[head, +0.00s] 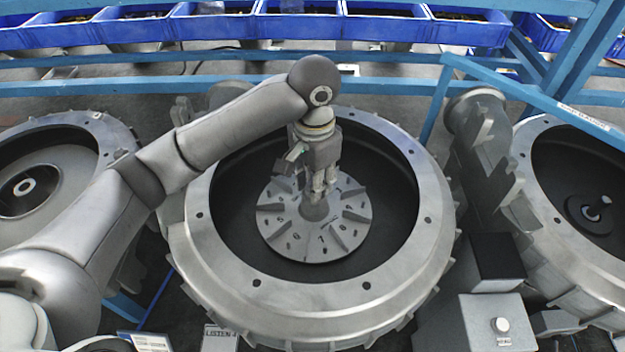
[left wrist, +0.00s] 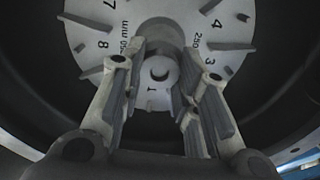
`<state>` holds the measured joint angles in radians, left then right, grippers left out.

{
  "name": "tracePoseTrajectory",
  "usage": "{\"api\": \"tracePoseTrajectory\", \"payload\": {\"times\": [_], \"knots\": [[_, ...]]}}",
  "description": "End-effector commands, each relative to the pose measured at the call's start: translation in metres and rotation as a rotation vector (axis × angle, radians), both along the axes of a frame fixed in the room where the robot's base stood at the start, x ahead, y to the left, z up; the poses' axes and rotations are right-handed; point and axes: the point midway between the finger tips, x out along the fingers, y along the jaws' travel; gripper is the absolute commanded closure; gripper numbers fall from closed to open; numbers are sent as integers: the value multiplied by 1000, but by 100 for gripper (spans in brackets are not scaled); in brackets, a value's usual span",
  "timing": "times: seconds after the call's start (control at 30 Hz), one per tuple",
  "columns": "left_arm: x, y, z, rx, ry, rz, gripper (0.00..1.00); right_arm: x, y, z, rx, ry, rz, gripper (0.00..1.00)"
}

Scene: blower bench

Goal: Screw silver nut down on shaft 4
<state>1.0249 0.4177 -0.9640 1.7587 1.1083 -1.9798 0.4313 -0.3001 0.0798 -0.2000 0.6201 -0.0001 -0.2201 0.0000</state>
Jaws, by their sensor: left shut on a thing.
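The middle blower housing (head: 205,235) holds a pale finned impeller (head: 350,225) with numbers on its face. A label reading "LISTEN 4" stands in front of this housing. My left gripper (head: 316,197) reaches down over the impeller's centre. Its fingers are shut on the silver nut at the hub, one on each side. In the left wrist view, the round nut (left wrist: 160,68) shows between the fingers, with the dark shaft end (left wrist: 160,74) in its middle. Fingers partly cover the nut's sides, so its contact with the impeller cannot be told. My right gripper is not in view.
A second housing (head: 112,140) stands at the left, and a third (head: 540,205) with a dark shaft stands at the right. A grey box with a button (head: 490,325) sits front right. Blue bins (head: 390,29) line the back behind blue rails. The housing's raised rim surrounds my gripper.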

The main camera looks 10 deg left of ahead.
Motion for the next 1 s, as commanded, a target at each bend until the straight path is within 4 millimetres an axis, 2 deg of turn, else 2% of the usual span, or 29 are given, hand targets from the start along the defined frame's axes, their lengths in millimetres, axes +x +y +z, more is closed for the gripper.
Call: {"api": "tracePoseTrajectory", "payload": {"times": [1.0], "knots": [[-3,-3,-2,-5,1,-1207,100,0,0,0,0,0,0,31]]}}
